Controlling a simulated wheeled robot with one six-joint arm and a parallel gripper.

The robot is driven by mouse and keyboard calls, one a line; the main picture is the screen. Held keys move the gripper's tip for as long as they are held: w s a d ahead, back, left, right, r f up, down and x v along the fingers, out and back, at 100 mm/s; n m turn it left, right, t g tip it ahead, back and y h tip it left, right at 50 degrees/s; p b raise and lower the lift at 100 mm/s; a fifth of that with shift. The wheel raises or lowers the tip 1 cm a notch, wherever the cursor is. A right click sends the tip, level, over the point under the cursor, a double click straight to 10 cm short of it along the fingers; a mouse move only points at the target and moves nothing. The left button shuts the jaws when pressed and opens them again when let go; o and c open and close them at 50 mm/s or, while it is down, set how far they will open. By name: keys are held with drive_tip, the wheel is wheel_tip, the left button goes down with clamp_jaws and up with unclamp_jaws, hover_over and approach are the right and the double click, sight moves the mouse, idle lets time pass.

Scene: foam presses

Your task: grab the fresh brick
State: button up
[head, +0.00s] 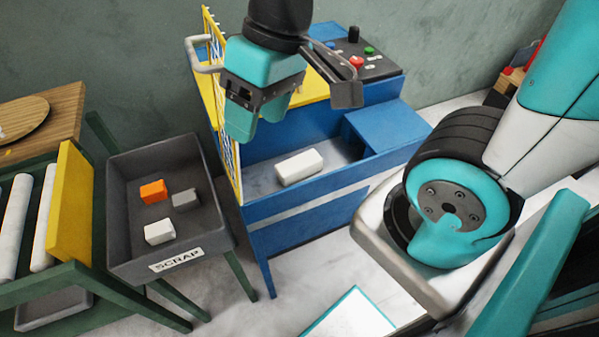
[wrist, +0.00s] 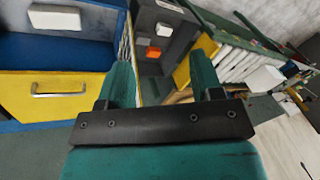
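A white brick (head: 299,167), which looks like the fresh brick, lies in the blue press (head: 345,180) on its pale bed. In the wrist view a white brick (wrist: 54,17) shows at the upper left, inside the blue walls. My gripper (head: 258,120) hangs above and to the left of this brick, beside the press's yellow mesh guard. Its teal fingers are spread with nothing between them, as the wrist view (wrist: 162,75) also shows. The brick is apart from the fingers.
A grey scrap tray (head: 122,215) holds an orange brick (head: 153,191), a grey brick (head: 186,199) and a white brick (head: 159,232). A yellow guard (head: 217,75) with a handle stands at the press's left. A control panel (head: 365,62) stands behind. White rollers (head: 14,225) are at far left.

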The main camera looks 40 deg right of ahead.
drive_tip(key=o, duration=0.5)
drive_tip(key=w+d+f+m+b, duration=0.1)
drive_tip(key=w+d+f+m, duration=0.1)
drive_tip(key=f, duration=0.1)
drive_tip(key=w+d+f+m+h+b, duration=0.1)
drive_tip(key=w+d+f+m+b, duration=0.1)
drive_tip(key=d+f, duration=0.1)
drive_tip(key=w+d+f+m+b, duration=0.1)
drive_tip(key=w+d+f+m, duration=0.1)
drive_tip(key=f, duration=0.3)
drive_tip(key=shift+w+d+f+t+b, duration=0.2)
drive_tip(key=shift+w+d+t+b, duration=0.1)
drive_tip(key=shift+w+d, duration=0.25)
drive_tip(key=shift+c, duration=0.2)
drive_tip(key=m+y+b, duration=0.1)
drive_tip(key=m+y, duration=0.1)
drive_tip(key=m, duration=1.5)
hover_over(301, 161)
drive_tip(key=d, duration=0.6)
wheel_tip(301, 161, down, 10)
drive_tip(key=shift+m+g, duration=0.3)
drive_tip(key=shift+g, duration=0.1)
drive_tip(key=x, duration=1.1)
drive_tip(key=shift+s+f, duration=0.3)
drive_tip(key=shift+f, duration=0.15)
drive_tip(key=shift+p+x, duration=0.6)
drive_tip(key=shift+x, duration=2.15)
